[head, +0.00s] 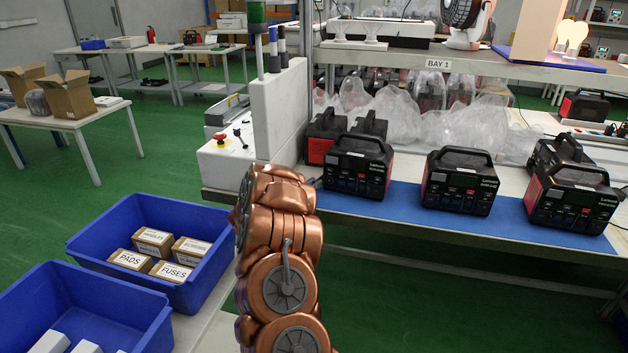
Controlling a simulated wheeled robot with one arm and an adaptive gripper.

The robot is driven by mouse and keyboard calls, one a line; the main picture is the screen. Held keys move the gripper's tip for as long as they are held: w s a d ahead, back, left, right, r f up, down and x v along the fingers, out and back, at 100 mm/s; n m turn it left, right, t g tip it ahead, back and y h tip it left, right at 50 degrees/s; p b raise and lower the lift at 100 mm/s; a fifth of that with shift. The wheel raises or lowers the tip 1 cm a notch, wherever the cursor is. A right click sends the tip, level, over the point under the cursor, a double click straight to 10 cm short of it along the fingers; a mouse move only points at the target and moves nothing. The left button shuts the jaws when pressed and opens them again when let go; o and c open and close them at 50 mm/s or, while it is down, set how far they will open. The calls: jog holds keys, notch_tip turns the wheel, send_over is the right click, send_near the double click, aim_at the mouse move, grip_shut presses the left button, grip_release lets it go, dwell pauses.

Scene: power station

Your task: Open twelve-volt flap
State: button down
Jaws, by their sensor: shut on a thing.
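My copper arm rises in the lower middle of the head view and hides its own far end, so my gripper does not show. Just right of the arm's top stands a black and red power station (358,165) with a carry handle, upright on the blue mat (420,214). Its front panel has red and dark sockets and a label. A second power station (460,181) stands at the middle of the mat and a third (572,197) at the right. The twelve-volt flap is too small to tell apart on any of them.
More power stations (322,136) stand behind on the bench, with clear plastic bags (400,115). A shelf marked BAY 1 (437,64) runs above. A white control box with a red button (218,138) stands left. A blue bin (200,280) holds small boxes.

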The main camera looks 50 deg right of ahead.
jog(key=shift+w+d+r+m+g+p, duration=0.1)
jog(key=shift+w+m+g+p, duration=0.1)
jog(key=shift+m+g+p, duration=0.4)
jog(key=shift+w+r+m+g+p, duration=0.1)
jog(key=shift+w+m+g+p, duration=0.1)
jog(key=shift+m+g+p, duration=0.45)
jog(key=shift+w+g, duration=0.15)
jog(key=shift+g, duration=0.3)
jog(key=shift+d+f+m+g+y+p, duration=0.15)
jog(key=shift+m+g+y+p, duration=0.2)
jog(key=shift+g, duration=0.25)
jog(key=c, duration=1.2)
grip_release()
jog(key=v, duration=1.2)
